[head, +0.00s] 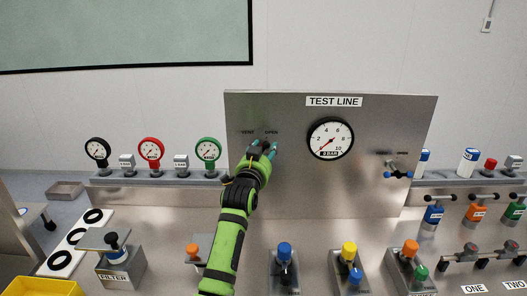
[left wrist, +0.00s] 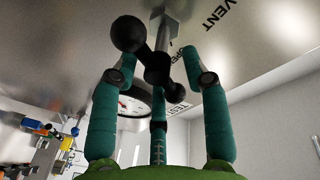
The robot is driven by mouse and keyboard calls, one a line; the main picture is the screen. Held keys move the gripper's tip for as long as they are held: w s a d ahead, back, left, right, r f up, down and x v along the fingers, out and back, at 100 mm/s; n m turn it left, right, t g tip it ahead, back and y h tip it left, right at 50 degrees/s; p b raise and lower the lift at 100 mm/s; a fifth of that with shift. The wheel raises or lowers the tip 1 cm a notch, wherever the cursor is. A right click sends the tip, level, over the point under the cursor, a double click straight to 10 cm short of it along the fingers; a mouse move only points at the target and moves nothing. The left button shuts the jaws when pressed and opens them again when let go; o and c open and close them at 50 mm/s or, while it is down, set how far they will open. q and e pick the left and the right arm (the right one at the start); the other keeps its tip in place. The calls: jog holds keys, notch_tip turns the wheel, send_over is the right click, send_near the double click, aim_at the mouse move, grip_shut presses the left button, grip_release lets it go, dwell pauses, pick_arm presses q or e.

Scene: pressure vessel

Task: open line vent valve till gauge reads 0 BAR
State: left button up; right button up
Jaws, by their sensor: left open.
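The TEST LINE panel (head: 370,107) stands upright at the back of the bench. Its round gauge (head: 330,138) has a white face; a small label on it ends in BAR, and its digit is hard to read. The vent valve is at the panel's left, under the words VENT and OPEN, mostly hidden by my left gripper (head: 267,148) in the head view. In the left wrist view, the valve's black handle (left wrist: 158,67) with ball ends lies between the teal fingers of my left gripper (left wrist: 163,75). The fingers are spread around it, not closed. My right gripper is not in view.
A second valve with blue handle ends (head: 397,174) is at the panel's right. Black, red (head: 151,149) and green gauges stand to the left. Several colored knobs, a FILTER block (head: 122,268) and a yellow bin (head: 45,288) are in front.

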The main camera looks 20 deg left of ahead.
pick_arm(q)
jog(key=shift+s, duration=0.1)
grip_shut()
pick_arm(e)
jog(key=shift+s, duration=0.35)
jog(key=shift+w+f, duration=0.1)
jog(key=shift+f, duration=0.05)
pick_arm(q)
jog(key=shift+f+n+b, duration=0.1)
jog(key=shift+n+b, duration=0.35)
jog(key=shift+n, duration=0.55)
jog(key=n, duration=0.1)
jog(key=n+t+b, duration=0.1)
jog(key=n, duration=0.1)
jog(key=shift+a+n, duration=0.2)
jog(key=shift+n, duration=0.1)
jog(key=shift+n+y, duration=0.3)
jog(key=shift+n, duration=0.4)
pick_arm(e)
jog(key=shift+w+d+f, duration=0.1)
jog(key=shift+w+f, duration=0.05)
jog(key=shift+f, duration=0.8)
pick_arm(q)
jog(key=shift+a, duration=0.1)
